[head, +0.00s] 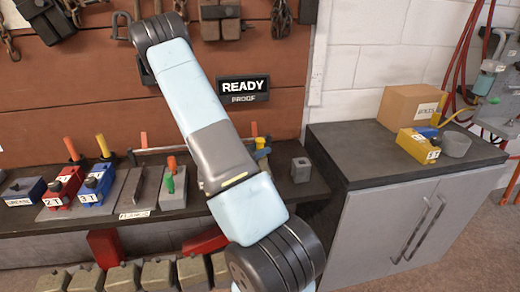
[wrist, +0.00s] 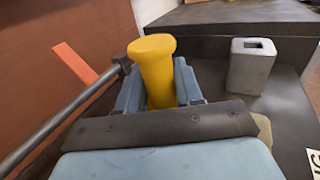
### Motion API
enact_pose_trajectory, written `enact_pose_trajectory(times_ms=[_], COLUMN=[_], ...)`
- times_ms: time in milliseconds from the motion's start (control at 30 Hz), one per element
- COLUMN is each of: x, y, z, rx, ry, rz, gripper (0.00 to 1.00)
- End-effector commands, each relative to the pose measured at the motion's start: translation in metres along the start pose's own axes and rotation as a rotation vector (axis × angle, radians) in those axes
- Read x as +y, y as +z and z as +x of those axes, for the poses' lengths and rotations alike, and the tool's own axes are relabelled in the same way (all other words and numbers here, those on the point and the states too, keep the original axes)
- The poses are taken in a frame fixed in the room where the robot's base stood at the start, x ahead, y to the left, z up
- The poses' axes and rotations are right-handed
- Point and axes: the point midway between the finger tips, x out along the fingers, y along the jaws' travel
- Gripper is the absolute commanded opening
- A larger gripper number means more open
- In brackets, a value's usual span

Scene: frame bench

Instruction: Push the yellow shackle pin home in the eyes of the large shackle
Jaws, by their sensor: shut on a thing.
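The yellow shackle pin (wrist: 154,62) stands between the two light blue fingers of my gripper (wrist: 159,92) in the wrist view. The gripper is shut on it. The pin's round yellow head points up, and its lower end is hidden behind the gripper's dark plate. I cannot make out the large shackle or its eyes, so I cannot tell how the pin sits relative to them. In the head view my own arm covers most of the gripper; a bit of yellow (head: 262,153) shows beside the arm, above the bench.
A grey slotted block (wrist: 252,64) stands to the right of the gripper, also in the head view (head: 300,170). A grey rod (wrist: 75,115) and orange strip (wrist: 75,64) lie left. Red (head: 67,182) and blue (head: 96,184) blocks, labelled 2T and 3T, stand farther left.

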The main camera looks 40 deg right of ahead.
Motion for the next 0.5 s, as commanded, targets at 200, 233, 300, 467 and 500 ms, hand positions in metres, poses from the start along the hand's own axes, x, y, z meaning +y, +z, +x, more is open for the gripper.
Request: enact_pose_trajectory(times_ms=[200,233,300,467,500], x=[0.0000,0.0000,0.0000,0.0000,-0.0001], y=[-0.0011,-0.0011,-0.0012,-0.0013,-0.0013], z=[0.0001,0.0001,0.0001,0.0000,0.0001], rx=[-0.001,0.000,0.000,0.000,0.000], ry=[0.000,0.000,0.000,0.000,0.000], rz=[0.000,0.000,0.000,0.000,0.000], gripper=[0.48,0.51,0.58,0.65,0.65])
